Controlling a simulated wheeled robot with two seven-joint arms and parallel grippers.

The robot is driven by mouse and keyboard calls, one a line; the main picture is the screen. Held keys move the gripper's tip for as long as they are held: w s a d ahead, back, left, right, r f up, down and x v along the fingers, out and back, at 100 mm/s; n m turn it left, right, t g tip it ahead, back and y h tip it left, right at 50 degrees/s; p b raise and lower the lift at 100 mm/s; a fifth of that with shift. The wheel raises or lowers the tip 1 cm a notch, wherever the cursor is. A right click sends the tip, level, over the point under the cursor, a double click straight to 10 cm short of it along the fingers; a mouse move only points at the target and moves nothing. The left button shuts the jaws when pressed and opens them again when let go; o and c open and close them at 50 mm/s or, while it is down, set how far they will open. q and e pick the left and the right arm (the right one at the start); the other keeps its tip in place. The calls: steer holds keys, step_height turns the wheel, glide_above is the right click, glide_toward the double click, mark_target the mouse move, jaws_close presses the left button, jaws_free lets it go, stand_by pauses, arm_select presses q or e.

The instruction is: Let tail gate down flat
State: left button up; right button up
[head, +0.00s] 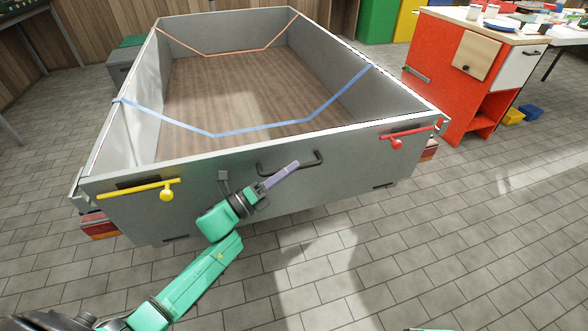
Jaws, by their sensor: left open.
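The grey trailer's tail gate (350,175) stands upright across the near end of the trailer bed. A yellow latch (140,189) lies nearly level at its left end, its knob on the right. A red latch (407,132) lies nearly level at its right end. A black handle (290,164) is fixed at the middle of the gate. My left gripper (286,171) is open, its lavender finger overlapping the handle in the picture; I cannot tell whether they touch. My right gripper is not in view.
Orange and blue straps (270,128) hang across the trailer's wooden-floored bed. A red cabinet (460,75) with a cluttered top stands at the right, yellow and blue bins beside it. The tiled floor (400,250) before the gate is clear apart from my arm.

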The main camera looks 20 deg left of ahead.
arm_select(q)
steer(key=shift+x, duration=0.85)
jaws_close()
stand_by(0.8)
